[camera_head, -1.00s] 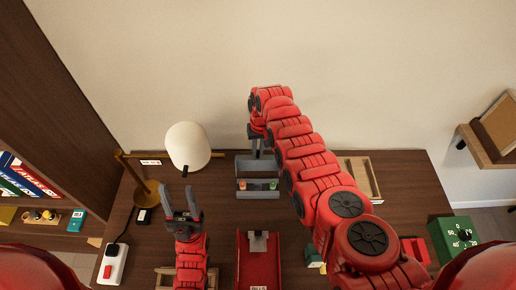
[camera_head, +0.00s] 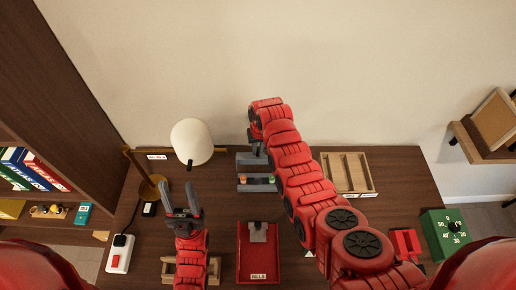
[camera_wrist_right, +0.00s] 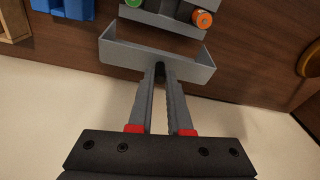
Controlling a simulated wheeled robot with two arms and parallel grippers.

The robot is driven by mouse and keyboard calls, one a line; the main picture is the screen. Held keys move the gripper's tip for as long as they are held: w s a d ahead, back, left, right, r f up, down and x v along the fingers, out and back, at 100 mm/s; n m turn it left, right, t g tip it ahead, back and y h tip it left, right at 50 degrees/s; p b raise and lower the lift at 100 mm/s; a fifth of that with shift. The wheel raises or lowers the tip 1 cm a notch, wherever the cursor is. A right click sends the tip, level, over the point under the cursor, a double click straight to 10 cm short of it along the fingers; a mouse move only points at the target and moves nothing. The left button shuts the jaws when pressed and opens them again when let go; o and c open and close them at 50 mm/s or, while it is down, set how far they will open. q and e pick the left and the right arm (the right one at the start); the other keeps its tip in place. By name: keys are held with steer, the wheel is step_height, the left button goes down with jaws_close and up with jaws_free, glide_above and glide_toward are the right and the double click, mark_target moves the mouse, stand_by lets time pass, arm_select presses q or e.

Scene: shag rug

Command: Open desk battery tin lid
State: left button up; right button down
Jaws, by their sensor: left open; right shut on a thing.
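The grey battery tin (camera_head: 257,187) stands open near the back of the desk, with an orange and a green battery end showing. It also shows at the top of the right wrist view (camera_wrist_right: 168,20). Its grey lid (camera_head: 246,160) is behind it, towards the wall, and shows its hollow side in the right wrist view (camera_wrist_right: 190,70). I cannot tell whether the lid joins the tin. My left gripper (camera_head: 181,196) is open and empty, left of the tin.
A lamp (camera_head: 192,141) stands at the left and a wooden divided tray (camera_head: 346,172) at the right. A red bills tray (camera_head: 258,272) is in front of the tin.

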steer(key=shift+s+f, duration=0.1)
steer(key=shift+s, duration=0.05)
steer(key=c, duration=0.8)
jaws_free()
steer(key=shift+c, duration=0.2)
steer(key=shift+r, duration=0.2)
steer(key=shift+r+b, duration=0.45)
steer(key=shift+r, duration=0.2)
step_height(320, 180, up, 6)
steer(key=b, duration=0.2)
step_height(320, 180, up, 10)
steer(key=p, duration=1)
glide_above(259, 157)
steer(key=s, duration=0.1)
steer(key=shift+s+d+f, duration=0.15)
steer(key=shift+s+d, duration=0.05)
steer(key=shift+d, duration=0.15)
